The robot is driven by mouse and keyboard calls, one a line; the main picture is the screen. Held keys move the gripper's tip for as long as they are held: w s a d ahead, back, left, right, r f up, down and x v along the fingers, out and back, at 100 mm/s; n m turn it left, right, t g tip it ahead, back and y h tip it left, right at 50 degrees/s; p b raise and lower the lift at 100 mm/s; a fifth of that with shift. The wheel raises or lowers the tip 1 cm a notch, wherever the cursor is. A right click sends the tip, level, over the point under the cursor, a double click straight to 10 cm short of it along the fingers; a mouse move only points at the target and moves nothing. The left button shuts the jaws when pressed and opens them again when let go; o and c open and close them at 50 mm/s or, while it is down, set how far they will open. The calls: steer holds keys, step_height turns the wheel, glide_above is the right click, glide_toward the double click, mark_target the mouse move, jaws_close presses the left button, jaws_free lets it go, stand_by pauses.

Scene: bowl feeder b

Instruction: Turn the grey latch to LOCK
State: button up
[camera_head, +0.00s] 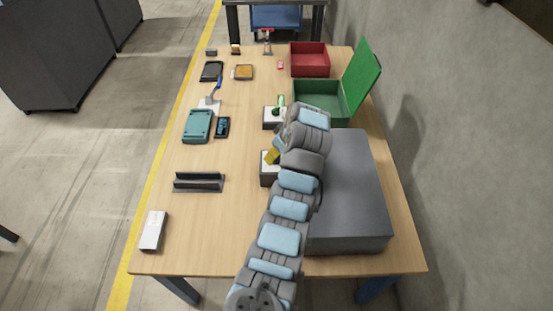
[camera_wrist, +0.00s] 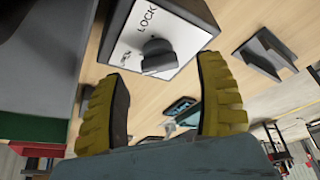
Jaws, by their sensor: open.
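The plate (camera_wrist: 190,35) tops a small box, which also shows in the head view (camera_head: 268,176), partly hidden by my arm. My gripper (camera_wrist: 162,72) is open, with one yellow finger on either side of the latch's place in the wrist view. Nothing is held between the fingers, and I cannot tell whether they touch the latch. In the head view a yellow finger of my gripper (camera_head: 272,157) shows over the box.
A large grey block (camera_head: 350,190) stands to the right of my arm. Behind are a similar box with a green handle (camera_head: 280,105), a green box (camera_head: 318,88) with its lid open, and a red box (camera_head: 310,60). A grey channel bracket (camera_head: 198,185) and teal case (camera_head: 198,126) lie left.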

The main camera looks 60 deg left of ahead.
steer(key=shift+x, duration=1.2)
steer(key=shift+c, duration=0.2)
steer(key=c, duration=1.1)
